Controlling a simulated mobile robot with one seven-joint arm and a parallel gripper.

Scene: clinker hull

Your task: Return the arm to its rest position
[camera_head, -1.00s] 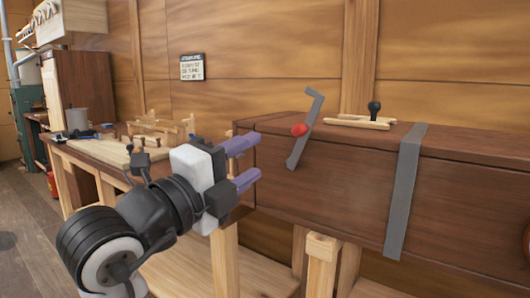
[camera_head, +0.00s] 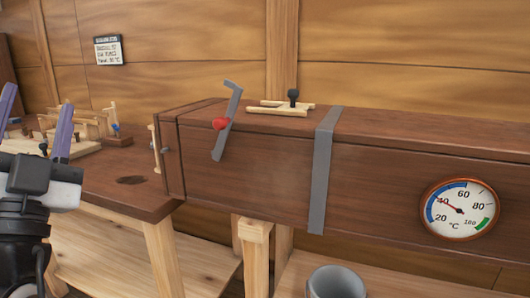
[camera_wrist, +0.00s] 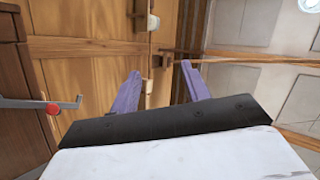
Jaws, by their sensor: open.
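My gripper (camera_head: 36,125) is at the left edge of the head view, its two purple fingers pointing up and spread apart. It is open, with nothing between the fingers. In the wrist view my gripper (camera_wrist: 161,85) also shows its purple fingers apart, with wood panelling beyond. My arm's lower part is cut off by the left edge of the head view. The gripper is left of the long dark wooden box (camera_head: 250,165) and touches nothing that I can see.
A grey lever with a red knob (camera_head: 220,124) sits at the box's left end; it also shows in the wrist view (camera_wrist: 53,108). A dial gauge (camera_head: 459,209) is on the box front. A workbench (camera_head: 120,185) stands left, a grey bucket (camera_head: 336,283) below.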

